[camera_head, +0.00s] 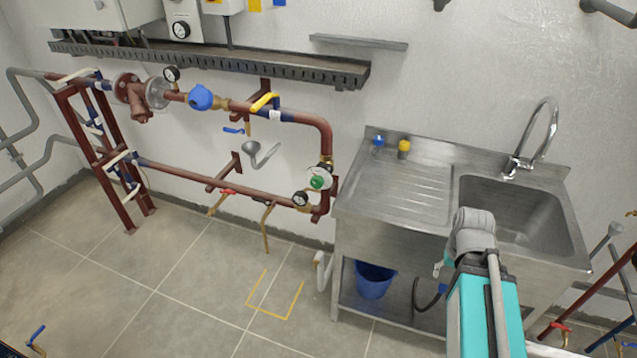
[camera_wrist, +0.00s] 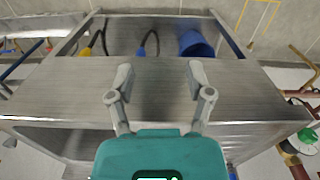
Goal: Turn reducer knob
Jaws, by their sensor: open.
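On the red and brass pipework, a green round knob (camera_head: 317,182) sits on the vertical pipe left of the sink, and a blue round cap (camera_head: 201,97) sits on the upper pipe. I cannot tell for sure which is the reducer knob. The green knob also shows at the right edge of the wrist view (camera_wrist: 304,136). My gripper (camera_wrist: 160,84) is open with nothing between its fingers. It is in front of the steel sink unit, well apart from both knobs.
The steel sink unit (camera_head: 387,204) stands right of the pipes, with a blue bucket (camera_head: 373,280) on its lower shelf. Gauges (camera_head: 300,198), a yellow lever (camera_head: 263,103) and a grey funnel (camera_head: 262,155) are near the pipes. The tiled floor (camera_head: 180,285) before them is clear.

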